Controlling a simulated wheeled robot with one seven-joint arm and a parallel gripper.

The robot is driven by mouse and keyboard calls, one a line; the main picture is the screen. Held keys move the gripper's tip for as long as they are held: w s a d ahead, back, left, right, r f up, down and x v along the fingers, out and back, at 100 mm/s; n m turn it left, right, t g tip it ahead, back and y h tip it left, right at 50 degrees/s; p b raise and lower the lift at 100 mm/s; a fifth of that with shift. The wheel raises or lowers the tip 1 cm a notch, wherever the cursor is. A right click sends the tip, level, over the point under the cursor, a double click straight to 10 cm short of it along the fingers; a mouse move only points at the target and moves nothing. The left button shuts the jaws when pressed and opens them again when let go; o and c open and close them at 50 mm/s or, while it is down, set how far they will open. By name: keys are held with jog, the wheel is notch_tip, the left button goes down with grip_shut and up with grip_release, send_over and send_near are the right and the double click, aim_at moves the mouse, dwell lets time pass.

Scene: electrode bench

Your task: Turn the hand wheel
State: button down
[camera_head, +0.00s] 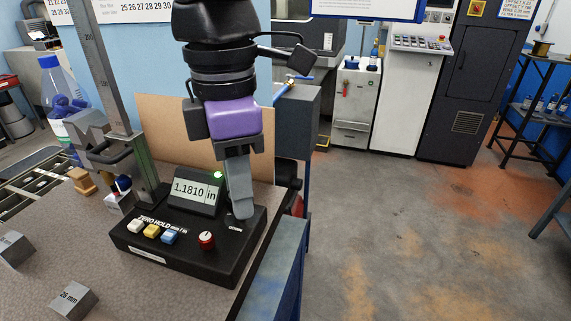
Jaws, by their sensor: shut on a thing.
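A height gauge has a black base (190,255) on the bench, with a tall graduated column (103,75) at its left. Its display (193,193) reads 1.1810 in, with a green light lit beside it. The base carries white, yellow and blue buttons and a red knob (206,240) with a white mark. My gripper (242,208) points down over the right part of the base, to the right of the display. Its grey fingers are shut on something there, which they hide. I cannot clearly make out a hand wheel; the fingers may cover it.
A grey block marked 26 mm (73,300) and another block (14,250) lie on the bench (115,290). A blue-capped bottle (60,95) stands at the left. A tan panel (165,140) stands behind the gauge. The floor (420,240) to the right is clear.

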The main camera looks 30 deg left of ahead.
jog(key=shift+r, duration=0.1)
dwell(0.4)
jog(key=c, duration=1)
grip_release()
jog(key=shift+c, duration=0.2)
notch_tip(320, 180, up, 8)
jog(key=p, duration=0.6)
jog(key=shift+a+f, duration=0.1)
jog(key=shift+f, duration=0.15)
